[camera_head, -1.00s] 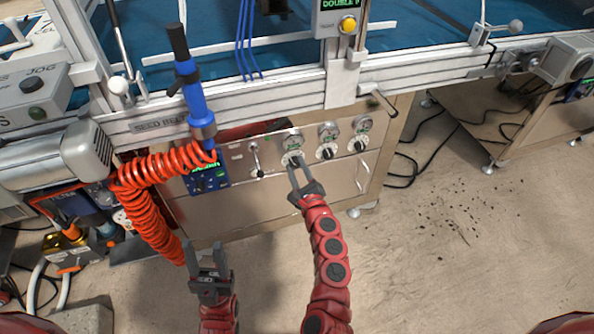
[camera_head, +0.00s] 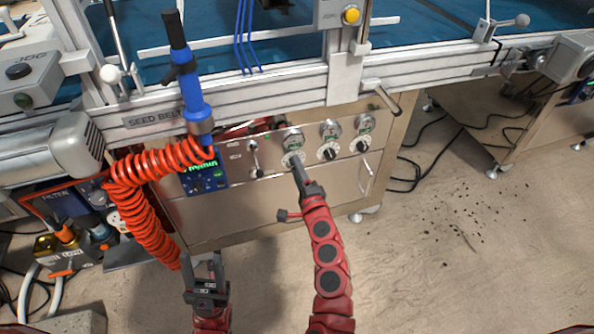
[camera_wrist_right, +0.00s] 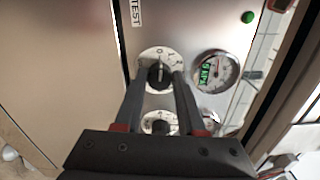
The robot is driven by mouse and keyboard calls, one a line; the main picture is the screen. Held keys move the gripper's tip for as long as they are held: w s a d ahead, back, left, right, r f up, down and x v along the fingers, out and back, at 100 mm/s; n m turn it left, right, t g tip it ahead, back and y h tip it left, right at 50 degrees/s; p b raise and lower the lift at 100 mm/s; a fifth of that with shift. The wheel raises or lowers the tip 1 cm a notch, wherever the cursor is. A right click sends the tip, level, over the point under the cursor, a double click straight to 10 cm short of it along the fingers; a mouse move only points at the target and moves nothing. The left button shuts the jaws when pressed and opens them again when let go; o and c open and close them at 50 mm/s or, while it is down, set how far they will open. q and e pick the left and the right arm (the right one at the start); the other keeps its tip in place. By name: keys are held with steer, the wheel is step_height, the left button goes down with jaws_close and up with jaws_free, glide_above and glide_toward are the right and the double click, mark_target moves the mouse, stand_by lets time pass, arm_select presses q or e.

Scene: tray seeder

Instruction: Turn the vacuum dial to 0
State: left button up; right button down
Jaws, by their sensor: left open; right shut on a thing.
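The vacuum dial (camera_head: 292,160), a black knob on a round white scale plate, is the leftmost of three dials on the steel panel. My right gripper (camera_head: 297,166) reaches it from the front and is shut on its knob, largely hiding it in the head view. In the right wrist view the dial (camera_wrist_right: 161,73) shows between the two fingertips (camera_wrist_right: 161,80), with scale marks visible around the knob's upper side. I cannot tell its exact setting. My left gripper (camera_head: 206,284) is open and empty, low in front of the panel.
Gauges sit above the dials; the nearest gauge (camera_wrist_right: 217,72) has a green readout. Two more dials (camera_head: 328,151) (camera_head: 360,146) stand to the right. A toggle lever (camera_head: 255,160), blue controller (camera_head: 204,178) and orange coiled hose (camera_head: 150,195) lie left.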

steer(key=shift+n, duration=0.7)
steer(key=c, duration=0.5)
jaws_free()
steer(key=p+v, duration=0.1)
steer(key=v, duration=1.6)
steer(key=shift+s+p, duration=0.2)
steer(key=shift+p, duration=0.1)
steer(key=shift+r, duration=0.1)
